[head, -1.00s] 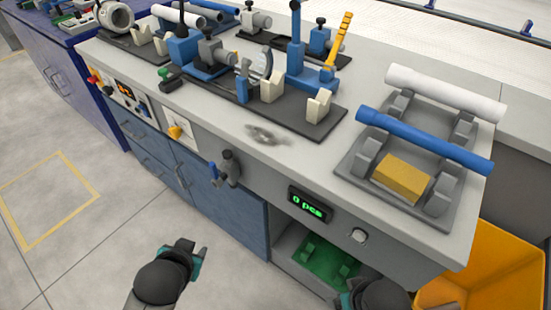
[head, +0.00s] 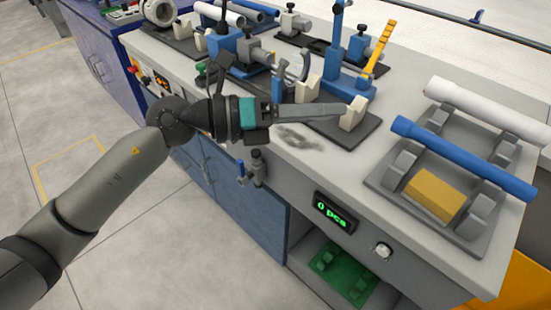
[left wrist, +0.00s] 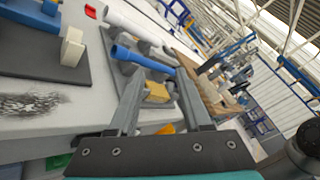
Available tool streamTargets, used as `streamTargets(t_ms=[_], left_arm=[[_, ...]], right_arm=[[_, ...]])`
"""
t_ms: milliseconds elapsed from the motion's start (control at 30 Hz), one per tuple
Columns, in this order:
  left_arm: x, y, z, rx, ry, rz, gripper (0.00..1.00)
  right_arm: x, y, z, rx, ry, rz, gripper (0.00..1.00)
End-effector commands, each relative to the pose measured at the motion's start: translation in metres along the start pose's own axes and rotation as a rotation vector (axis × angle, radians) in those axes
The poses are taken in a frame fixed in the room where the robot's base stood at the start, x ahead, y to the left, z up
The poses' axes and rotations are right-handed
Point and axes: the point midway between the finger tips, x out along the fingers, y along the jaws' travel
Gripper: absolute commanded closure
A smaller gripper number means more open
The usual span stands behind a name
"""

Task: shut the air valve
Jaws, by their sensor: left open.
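The air valve (head: 257,167) is a small dark grey fitting on the bench's front face, below the top edge. Its blue lever (head: 240,172) hangs roughly straight down along the valve's left side. My left gripper (head: 342,110) reaches in from the left above the valve, its fingers pointing right over the bench top. Its fingers are apart with nothing between them in the left wrist view (left wrist: 158,85). It does not touch the valve. The valve does not show in the left wrist view. My right gripper is not in view.
A rack (head: 385,185) on the bench's right holds a blue pipe (head: 460,160), a white pipe (head: 485,103) and a yellow block (head: 433,196). Clamp fixtures stand behind my left gripper. A counter display (head: 333,212) is right of the valve. Floor in front is clear.

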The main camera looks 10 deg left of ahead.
Motion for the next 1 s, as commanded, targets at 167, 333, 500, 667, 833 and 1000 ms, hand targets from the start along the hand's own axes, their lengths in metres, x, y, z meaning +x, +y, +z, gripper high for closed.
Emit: streamTargets(t_ms=[167, 333, 500, 667, 833, 1000], left_arm=[[-0.030, 0.062, -0.020, 0.209, 0.320, 0.278, 0.51], [-0.091, 0.119, -0.016, 0.315, 0.576, 0.583, 0.51], [-0.147, 0.149, -0.003, 0.339, 0.724, 0.811, 0.51], [-0.168, 0.157, 0.002, 0.336, 0.775, 0.893, 0.51], [-0.165, 0.166, -0.003, 0.335, 0.779, 0.898, 0.51], [-0.157, 0.183, -0.013, 0.336, 0.778, 0.895, 0.51]], right_arm=[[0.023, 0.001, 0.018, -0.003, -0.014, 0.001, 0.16], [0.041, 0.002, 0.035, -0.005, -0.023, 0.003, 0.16], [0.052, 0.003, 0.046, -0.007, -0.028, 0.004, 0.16], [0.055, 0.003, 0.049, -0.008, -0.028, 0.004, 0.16], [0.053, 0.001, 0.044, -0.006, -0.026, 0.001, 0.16], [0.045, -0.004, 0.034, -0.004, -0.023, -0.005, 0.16]])
